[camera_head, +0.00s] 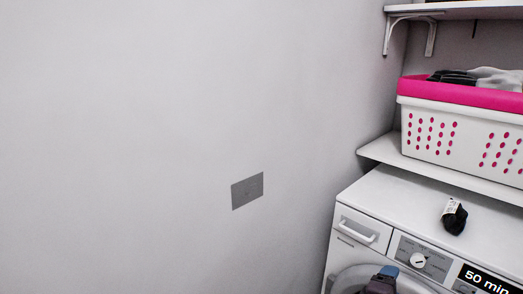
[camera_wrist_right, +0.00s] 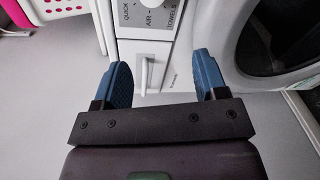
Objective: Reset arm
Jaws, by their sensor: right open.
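My right gripper (camera_wrist_right: 162,75) is open and empty in the right wrist view, its two blue fingers spread apart. Part of it shows at the bottom of the head view (camera_head: 383,279), in front of the white dryer (camera_head: 372,198). The dryer's drawer front with its white handle (camera_wrist_right: 145,76) shows between the fingers in the wrist view. I cannot tell how far the fingers are from it. The round dryer door (camera_wrist_right: 272,38) is to the right of the fingers. My left gripper is in neither view.
A small black item with a white label (camera_head: 454,216) lies on the dryer top. A pink-rimmed white basket (camera_head: 430,134) holding dark and pale cloth stands on a shelf (camera_head: 372,151) above. A grey wall plate (camera_head: 247,191) is on the bare wall at left.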

